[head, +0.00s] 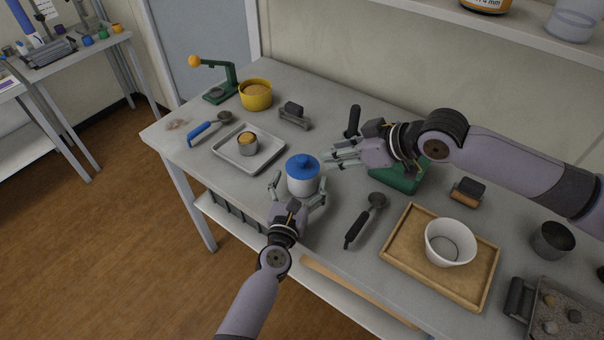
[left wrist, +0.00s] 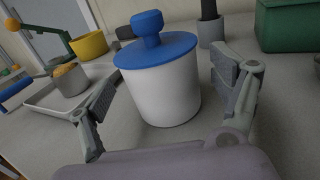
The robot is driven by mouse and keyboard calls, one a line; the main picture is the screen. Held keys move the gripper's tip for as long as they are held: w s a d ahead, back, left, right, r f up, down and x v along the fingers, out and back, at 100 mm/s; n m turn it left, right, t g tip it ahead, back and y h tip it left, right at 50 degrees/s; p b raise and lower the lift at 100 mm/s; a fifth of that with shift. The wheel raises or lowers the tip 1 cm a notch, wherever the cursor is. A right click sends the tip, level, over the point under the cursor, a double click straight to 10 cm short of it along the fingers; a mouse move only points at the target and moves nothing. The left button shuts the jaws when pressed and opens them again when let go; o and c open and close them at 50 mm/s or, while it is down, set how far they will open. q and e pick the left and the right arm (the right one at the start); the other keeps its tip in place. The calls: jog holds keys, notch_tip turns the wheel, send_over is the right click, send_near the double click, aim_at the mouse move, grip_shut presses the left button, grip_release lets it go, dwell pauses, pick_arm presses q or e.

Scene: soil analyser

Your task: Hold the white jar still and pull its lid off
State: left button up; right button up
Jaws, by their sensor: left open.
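The white jar (head: 302,184) stands upright on the grey table, with its blue knobbed lid (head: 302,165) seated on top. In the left wrist view the white jar (left wrist: 165,97) and the blue lid (left wrist: 155,48) fill the middle. My left gripper (head: 297,190) is open, with one finger on each side of the jar; in the left wrist view a gap shows between the fingers (left wrist: 160,105) and the jar wall. My right gripper (head: 340,158) is just right of the lid at about its height, fingers pointing left. Its fingers look apart, with nothing visible between them.
A metal tray (head: 272,163) with a small filled cup (head: 247,147) lies left of the jar. A black-handled scoop (head: 360,222) lies to the right, beside a wooden tray (head: 400,264) with a white bowl (head: 450,243).

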pick_arm(q)
jog(key=shift+x, duration=1.3)
jog(key=shift+c, duration=0.2)
jog(key=c, duration=1.5)
jog(key=o, duration=0.8)
jog(key=c, duration=0.7)
jog(key=shift+o, duration=0.2)
jog(key=shift+s+f, duration=0.1)
jog(key=shift+f, duration=0.05)
pick_arm(e)
jog(key=shift+o, duration=0.3)
